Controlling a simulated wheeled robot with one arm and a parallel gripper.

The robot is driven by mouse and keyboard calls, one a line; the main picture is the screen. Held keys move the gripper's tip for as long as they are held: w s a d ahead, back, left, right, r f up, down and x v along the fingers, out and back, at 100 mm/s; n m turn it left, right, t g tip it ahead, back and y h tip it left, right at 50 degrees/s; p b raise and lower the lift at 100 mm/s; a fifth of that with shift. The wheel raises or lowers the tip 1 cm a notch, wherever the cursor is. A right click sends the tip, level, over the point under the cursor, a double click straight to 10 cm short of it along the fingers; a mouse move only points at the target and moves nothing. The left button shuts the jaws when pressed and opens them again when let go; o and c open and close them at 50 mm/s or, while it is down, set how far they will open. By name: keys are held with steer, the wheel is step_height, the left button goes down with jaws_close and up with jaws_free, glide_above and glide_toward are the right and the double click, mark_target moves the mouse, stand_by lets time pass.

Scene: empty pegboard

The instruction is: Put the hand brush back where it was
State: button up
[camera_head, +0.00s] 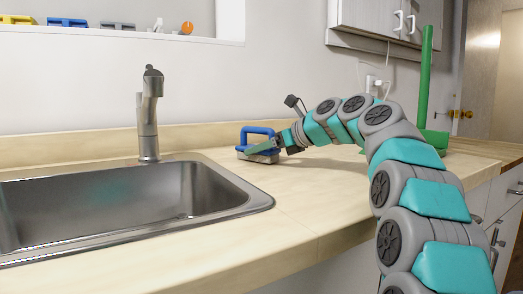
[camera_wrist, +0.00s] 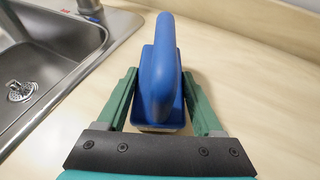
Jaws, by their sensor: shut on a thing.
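The hand brush (camera_head: 256,133) is blue with a looped handle and a pale underside. It is at the counter beside the sink's back right corner, right of the faucet, and looks upright. I cannot tell whether it touches the counter. My gripper (camera_head: 268,149) reaches it from the right and is shut on it. In the wrist view the brush (camera_wrist: 161,65) sits between the two green fingers of my gripper (camera_wrist: 160,88), with its handle up. The bristles are hidden.
A steel sink (camera_head: 120,205) with a faucet (camera_head: 149,115) lies to the left. The wooden counter (camera_head: 290,195) is clear around the brush. A tall green object (camera_head: 425,85) stands behind my arm at right. A wall niche (camera_head: 150,36) holds several small coloured items.

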steer(key=o, duration=1.4)
steer(key=shift+f, duration=0.15)
steer(key=shift+r, duration=0.2)
steer(key=p+v, duration=0.1)
steer(key=v, duration=1.1)
